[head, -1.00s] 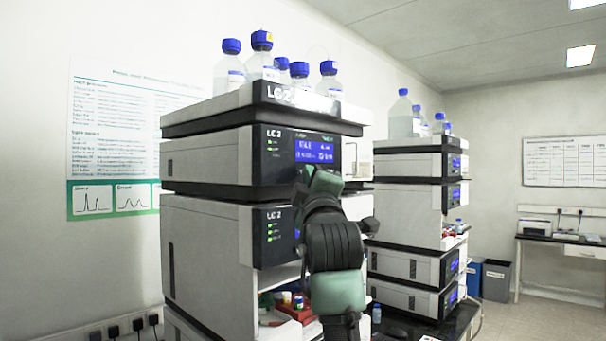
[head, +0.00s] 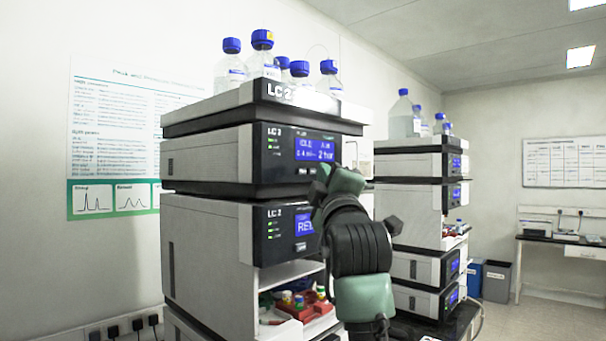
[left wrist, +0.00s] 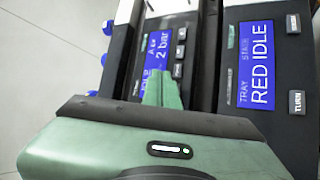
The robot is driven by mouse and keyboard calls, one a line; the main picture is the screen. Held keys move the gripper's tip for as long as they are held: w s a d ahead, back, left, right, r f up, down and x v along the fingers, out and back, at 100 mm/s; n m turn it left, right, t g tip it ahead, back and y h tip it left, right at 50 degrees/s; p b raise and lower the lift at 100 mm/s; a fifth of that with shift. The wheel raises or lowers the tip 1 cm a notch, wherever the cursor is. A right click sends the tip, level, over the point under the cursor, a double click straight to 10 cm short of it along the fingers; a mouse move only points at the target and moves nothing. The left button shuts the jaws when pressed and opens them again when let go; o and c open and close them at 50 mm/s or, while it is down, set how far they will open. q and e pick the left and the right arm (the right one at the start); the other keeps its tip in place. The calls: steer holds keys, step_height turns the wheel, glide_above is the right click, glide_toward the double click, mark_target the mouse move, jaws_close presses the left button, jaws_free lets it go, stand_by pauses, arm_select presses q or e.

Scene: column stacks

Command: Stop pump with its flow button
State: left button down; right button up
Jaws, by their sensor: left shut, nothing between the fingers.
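The pump (head: 288,150) is the upper module of the near LC 2 stack. Its blue display (head: 316,149) reads IDLE and 2 bar. Small grey buttons (head: 303,171) sit just below that display; their labels are too small to read in the head view. In the left wrist view the pump display (left wrist: 158,57) and a row of buttons (left wrist: 179,52) lie just beyond my fingertips. My left gripper (head: 325,175) is shut and empty, in front of the stack at the pump's lower right corner, apparently clear of the buttons. My right gripper is out of view.
Below the pump, another module's display (left wrist: 257,68) reads RED IDLE, with a TURN button (left wrist: 297,101). An open bay with a red vial tray (head: 300,309) is under it. Blue-capped bottles (head: 262,62) stand on top. A second stack (head: 412,200) stands behind to the right.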

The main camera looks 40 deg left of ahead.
arm_select(q)
steer(key=shift+s+d, duration=0.15)
steer(key=shift+d, duration=1.2)
